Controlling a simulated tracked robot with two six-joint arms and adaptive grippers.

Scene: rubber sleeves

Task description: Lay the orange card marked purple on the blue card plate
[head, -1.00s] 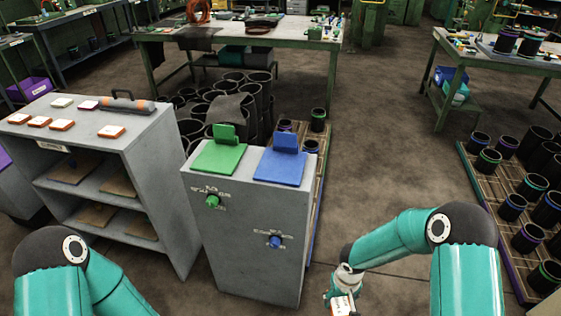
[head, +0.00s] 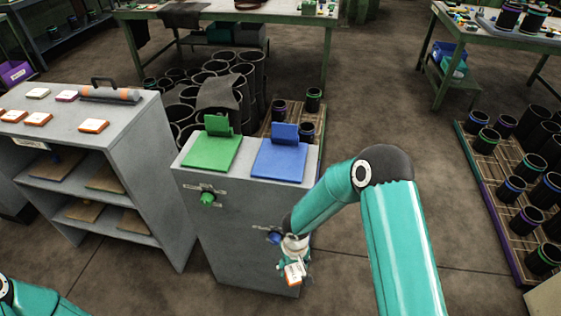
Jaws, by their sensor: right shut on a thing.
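The blue card plate (head: 279,164) lies on the right half of the grey cabinet top, with an upright blue back piece. My right gripper (head: 292,271) is shut on a small orange-edged card (head: 294,273) with a white face. It holds the card low in front of the cabinet's right front side, below the blue plate. The marking on the card is too small to read. My left arm shows only at the lower left corner; its gripper is out of view.
A green card plate (head: 211,153) sits left of the blue one. The grey cabinet (head: 230,235) has a green knob (head: 207,199) and a blue knob (head: 274,238) on its front. A grey shelf (head: 130,128) at left carries several cards. Black sleeves stand behind and at right.

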